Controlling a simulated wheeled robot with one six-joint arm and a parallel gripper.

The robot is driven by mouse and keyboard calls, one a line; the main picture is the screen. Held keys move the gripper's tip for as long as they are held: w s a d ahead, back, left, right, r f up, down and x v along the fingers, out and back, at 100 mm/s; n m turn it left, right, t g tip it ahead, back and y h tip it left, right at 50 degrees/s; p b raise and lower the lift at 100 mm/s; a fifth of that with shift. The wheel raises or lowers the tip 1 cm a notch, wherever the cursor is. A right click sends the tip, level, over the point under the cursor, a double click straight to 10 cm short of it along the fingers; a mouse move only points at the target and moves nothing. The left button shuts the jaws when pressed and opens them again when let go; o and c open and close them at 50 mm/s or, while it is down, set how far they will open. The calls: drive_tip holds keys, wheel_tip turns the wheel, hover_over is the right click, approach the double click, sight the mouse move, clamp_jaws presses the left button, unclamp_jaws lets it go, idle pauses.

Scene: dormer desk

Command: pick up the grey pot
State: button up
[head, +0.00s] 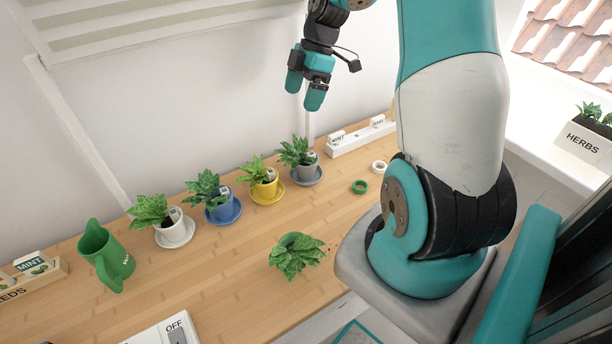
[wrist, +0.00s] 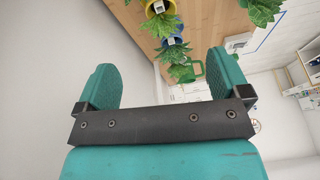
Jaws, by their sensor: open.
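The grey pot (head: 303,170) stands upright on a grey-blue saucer (head: 318,180) at the right end of the row of potted plants in the head view. It holds a leafy green plant and a small white tag. My gripper (head: 304,98) is open and empty, raised well above the desk near the wall, above the grey pot in the picture. In the wrist view its two teal fingers (wrist: 162,78) are spread with nothing between them. I cannot make out the grey pot in the wrist view.
A yellow pot (head: 264,189), a blue pot (head: 219,212) and a white pot (head: 174,233) stand on saucers to the left. A green pot (head: 291,240) is in front. A green watering can (head: 106,258) stands far left. Two rings lie right; a white rack (head: 350,142) is behind them.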

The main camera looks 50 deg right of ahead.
drive_tip(key=n, duration=0.1)
approach(309, 159)
drive_tip(key=p+x, duration=0.1)
drive_tip(key=x, duration=0.3)
drive_tip(key=shift+f+p, duration=0.4)
drive_tip(key=shift+f, duration=0.05)
drive_tip(key=shift+p+x, duration=1)
drive_tip(key=shift+x, duration=1.9)
drive_tip(key=shift+w+d, duration=0.1)
drive_tip(key=shift+w, duration=0.05)
drive_tip(key=c, duration=0.9)
drive_tip(key=shift+c, duration=0.5)
drive_tip(key=shift+r, duration=0.1)
